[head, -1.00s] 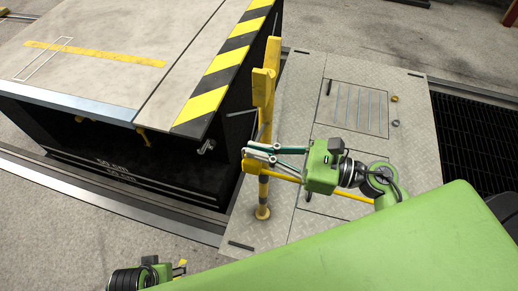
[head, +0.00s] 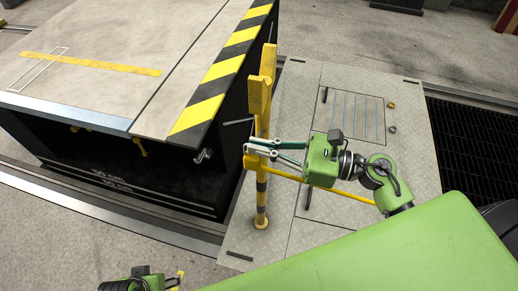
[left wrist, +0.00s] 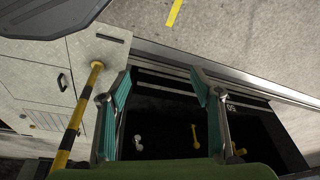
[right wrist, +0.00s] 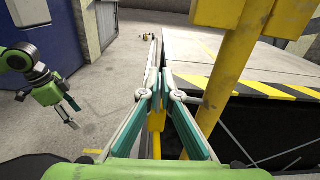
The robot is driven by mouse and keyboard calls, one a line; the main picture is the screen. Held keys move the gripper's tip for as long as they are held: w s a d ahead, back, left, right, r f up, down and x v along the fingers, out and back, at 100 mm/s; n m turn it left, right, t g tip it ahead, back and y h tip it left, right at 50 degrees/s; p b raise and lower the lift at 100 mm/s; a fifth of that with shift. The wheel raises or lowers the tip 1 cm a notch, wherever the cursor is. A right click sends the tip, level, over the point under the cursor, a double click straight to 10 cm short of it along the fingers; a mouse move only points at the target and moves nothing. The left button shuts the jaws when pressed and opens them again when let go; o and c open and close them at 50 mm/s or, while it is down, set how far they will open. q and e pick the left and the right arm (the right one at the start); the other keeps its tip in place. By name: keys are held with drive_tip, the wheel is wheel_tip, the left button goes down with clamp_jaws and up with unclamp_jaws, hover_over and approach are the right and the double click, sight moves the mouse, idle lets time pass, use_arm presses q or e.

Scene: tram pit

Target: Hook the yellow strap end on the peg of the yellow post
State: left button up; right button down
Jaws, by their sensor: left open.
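The yellow post (head: 262,197) stands upright on the metal plate, with black bands low down and a forked top. In the head view, my right gripper (head: 260,150) is at mid-height of the post. Its fingertips are close together; whether they hold anything is unclear. In the right wrist view, the fingers (right wrist: 160,72) pass left of the post (right wrist: 228,85), with a yellow part (right wrist: 157,122) below and between them. I cannot make out the strap end or the peg for certain. My left gripper (left wrist: 162,85) is open and empty, over the dark pit side.
The platform (head: 95,85) with a striped edge stands left of the post. A thin dark rod (head: 238,122) and a metal fitting (head: 203,155) show near its edge. A yellow bar (head: 345,195) runs right from the post. Yellow fittings (left wrist: 195,136) hang under the platform. A grating (head: 480,150) lies right.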

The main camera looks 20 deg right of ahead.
drive_tip(key=shift+w+d, duration=0.4)
drive_tip(key=shift+w, duration=0.2)
use_arm(q)
drive_tip(key=shift+w+b+v, duration=0.15)
drive_tip(key=shift+b+v, duration=0.05)
drive_tip(key=shift+v, duration=0.6)
drive_tip(key=shift+w+b+v, duration=0.15)
drive_tip(key=shift+w+v, duration=0.05)
drive_tip(key=shift+v, duration=0.55)
use_arm(e)
drive_tip(key=shift+w+d, duration=0.25)
drive_tip(key=shift+w, duration=0.1)
use_arm(q)
drive_tip(key=shift+s+f, duration=0.1)
drive_tip(key=shift+s, duration=0.1)
use_arm(e)
drive_tip(key=shift+f, duration=0.1)
